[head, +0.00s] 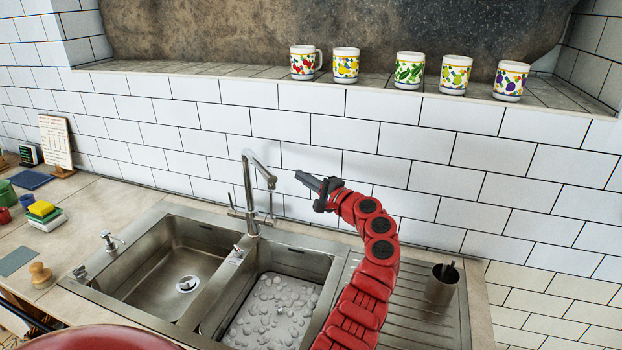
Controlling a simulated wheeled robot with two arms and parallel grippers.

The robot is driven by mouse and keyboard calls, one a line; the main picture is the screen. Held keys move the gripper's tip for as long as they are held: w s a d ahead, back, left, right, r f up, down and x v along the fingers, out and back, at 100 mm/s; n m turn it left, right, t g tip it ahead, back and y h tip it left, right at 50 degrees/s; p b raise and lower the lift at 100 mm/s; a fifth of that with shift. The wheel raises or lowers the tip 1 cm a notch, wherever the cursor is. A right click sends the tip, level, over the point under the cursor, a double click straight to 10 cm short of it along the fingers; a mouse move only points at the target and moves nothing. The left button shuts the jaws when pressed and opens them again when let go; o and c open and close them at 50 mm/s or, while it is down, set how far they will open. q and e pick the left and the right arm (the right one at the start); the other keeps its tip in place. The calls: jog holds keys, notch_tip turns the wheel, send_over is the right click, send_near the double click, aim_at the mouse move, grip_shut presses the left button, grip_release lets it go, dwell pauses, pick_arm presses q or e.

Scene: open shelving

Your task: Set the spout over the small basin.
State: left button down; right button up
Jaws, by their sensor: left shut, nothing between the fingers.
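A chrome tap stands behind the sink, near the divider between two basins. Its spout (262,169) slants down and to the right, with its tip on the side of the right basin (307,262). I cannot tell exactly what lies below the tip. The right basin looks narrower than the left basin (186,245) and has a pebbly, bubble-like surface at its bottom. My left gripper (301,178) is shut and empty, pointing left, just right of the spout tip with a small gap in the picture. My right gripper is not in view.
A metal cup (442,284) stands on the ribbed drainboard at right. Several mugs (345,65) line the ledge above. A soap dispenser (110,241), sponges (42,210) and a wooden-handled brush (40,274) are at left. The tiled wall is close behind the tap.

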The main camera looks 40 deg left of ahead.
pick_arm(q)
jog(key=s+a+r+p, duration=0.1)
jog(key=s+a+p, duration=0.1)
jog(key=a+p, duration=0.2)
jog(key=a, duration=0.3)
jog(key=shift+s+a+p, duration=0.15)
jog(key=shift+s+p, duration=0.1)
jog(key=shift+p, duration=0.05)
dwell(0.4)
jog(key=shift+s+a+r+p, duration=0.1)
jog(key=shift+s+a+p, duration=0.1)
jog(key=shift+s, duration=0.25)
jog(key=shift+s+a+r+p, duration=0.1)
jog(key=shift+s+a+p, duration=0.1)
jog(key=shift+s, duration=0.25)
jog(key=shift+d+f, duration=0.1)
jog(key=b, duration=0.6)
send_near(270, 171)
jog(key=d, duration=0.1)
jog(key=d+f, duration=0.1)
jog(key=d, duration=0.1)
jog(key=d+f, duration=0.1)
jog(key=d, duration=0.1)
jog(key=shift+w+d, duration=0.2)
jog(key=shift+w, duration=0.15)
